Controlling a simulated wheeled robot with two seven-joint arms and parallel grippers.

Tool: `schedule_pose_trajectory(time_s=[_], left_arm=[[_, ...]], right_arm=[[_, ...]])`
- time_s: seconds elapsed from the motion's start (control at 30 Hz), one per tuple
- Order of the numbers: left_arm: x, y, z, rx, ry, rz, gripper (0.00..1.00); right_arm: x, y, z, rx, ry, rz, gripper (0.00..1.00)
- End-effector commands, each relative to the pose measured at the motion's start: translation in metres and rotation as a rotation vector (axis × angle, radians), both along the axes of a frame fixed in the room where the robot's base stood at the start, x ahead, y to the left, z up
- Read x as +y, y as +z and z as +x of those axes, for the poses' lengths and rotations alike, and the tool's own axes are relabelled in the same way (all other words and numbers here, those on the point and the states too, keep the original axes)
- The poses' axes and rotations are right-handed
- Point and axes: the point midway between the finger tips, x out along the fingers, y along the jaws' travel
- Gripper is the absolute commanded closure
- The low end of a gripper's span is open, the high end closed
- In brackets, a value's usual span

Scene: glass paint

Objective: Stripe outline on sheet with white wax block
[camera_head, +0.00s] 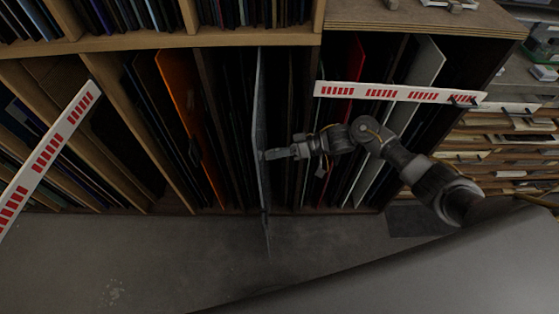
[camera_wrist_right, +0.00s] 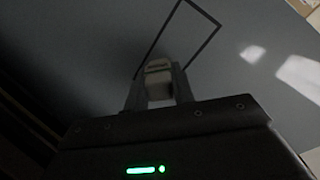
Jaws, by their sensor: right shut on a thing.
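The sheet (camera_head: 260,120) stands upright in the rack, seen nearly edge-on, with its lower front part sticking out. In the right wrist view its grey face (camera_wrist_right: 90,60) fills most of the picture. A thin dark outline (camera_wrist_right: 202,12) with straight sides and corners is on that face; its near end is hidden behind my gripper. My right gripper (camera_head: 272,154) comes from the right and is at the sheet's face. It is shut on a pale wax block (camera_wrist_right: 158,66), whose tip overlaps the outline's near end. I cannot tell whether it touches the sheet. My left gripper is out of view.
Wooden racks with several upright sheets, including an orange one (camera_head: 185,105), stand on both sides. White boards with red marks (camera_head: 400,93) cross the racks. Bright patches (camera_wrist_right: 300,75) lie at the right of the wrist view. Grey floor (camera_head: 130,250) is clear in front.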

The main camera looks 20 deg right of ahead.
Motion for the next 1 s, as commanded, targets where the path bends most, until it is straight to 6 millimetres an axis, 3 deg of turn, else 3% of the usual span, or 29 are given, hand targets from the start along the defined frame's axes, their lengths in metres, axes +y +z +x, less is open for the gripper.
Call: schedule_pose_trajectory(time_s=[0.23,0.6,1.0], left_arm=[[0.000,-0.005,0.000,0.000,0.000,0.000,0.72],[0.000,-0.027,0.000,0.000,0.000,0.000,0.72],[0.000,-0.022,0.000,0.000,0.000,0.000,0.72]], right_arm=[[0.000,0.000,0.006,-0.002,0.001,0.001,0.98],[-0.007,-0.001,0.035,-0.001,0.000,0.001,0.98],[-0.010,0.002,0.037,-0.001,0.001,0.002,0.98]])
